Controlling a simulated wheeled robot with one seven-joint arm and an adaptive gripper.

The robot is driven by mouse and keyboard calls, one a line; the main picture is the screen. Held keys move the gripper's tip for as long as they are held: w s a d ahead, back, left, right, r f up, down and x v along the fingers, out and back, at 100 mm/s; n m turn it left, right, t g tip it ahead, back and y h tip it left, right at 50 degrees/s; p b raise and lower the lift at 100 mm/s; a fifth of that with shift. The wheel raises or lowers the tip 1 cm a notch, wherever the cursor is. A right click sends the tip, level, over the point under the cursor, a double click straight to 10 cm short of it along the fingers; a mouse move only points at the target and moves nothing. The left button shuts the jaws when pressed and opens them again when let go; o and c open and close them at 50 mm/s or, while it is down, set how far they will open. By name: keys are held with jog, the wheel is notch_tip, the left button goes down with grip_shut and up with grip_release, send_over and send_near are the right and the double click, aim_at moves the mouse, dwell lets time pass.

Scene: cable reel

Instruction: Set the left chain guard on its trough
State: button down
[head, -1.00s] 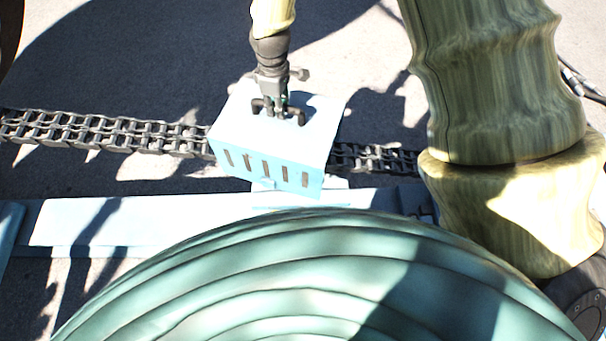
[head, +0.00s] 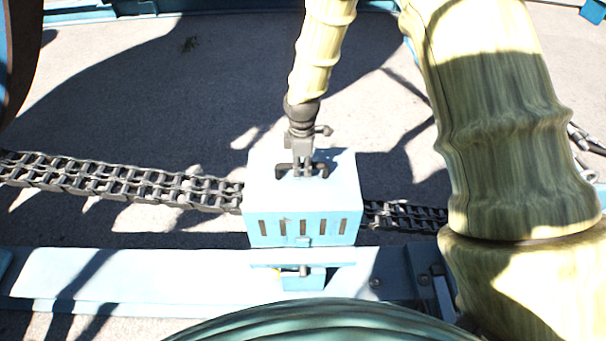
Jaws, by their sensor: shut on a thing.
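The chain guard (head: 303,205) is a light blue box with a row of slots in its front face and a dark handle on top. My gripper (head: 301,170) is shut on that handle from above. The guard looks upright and covers part of the chain (head: 110,180), which comes out on both sides of it. A small light blue bracket (head: 303,280) on the beam is just in front of the guard's lower edge. I cannot tell whether the guard touches its support. The trough under it is hidden.
A light blue beam (head: 150,277) runs across in front of the chain. Green ribbed housing (head: 330,325) fills the bottom edge. Blue framework (head: 160,8) crosses the far top. The grey ground (head: 220,95) behind the chain is clear.

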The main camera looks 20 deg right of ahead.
aim_at(302, 177)
jog(key=shift+f+p, duration=0.5)
jog(key=shift+f, duration=3.55)
jog(key=c, duration=1.3)
grip_release()
jog(key=shift+c, duration=0.2)
jog(key=shift+r, duration=0.75)
notch_tip(302, 177, up, 12)
jog(key=shift+f+b, duration=0.15)
jog(key=shift+b, duration=0.9)
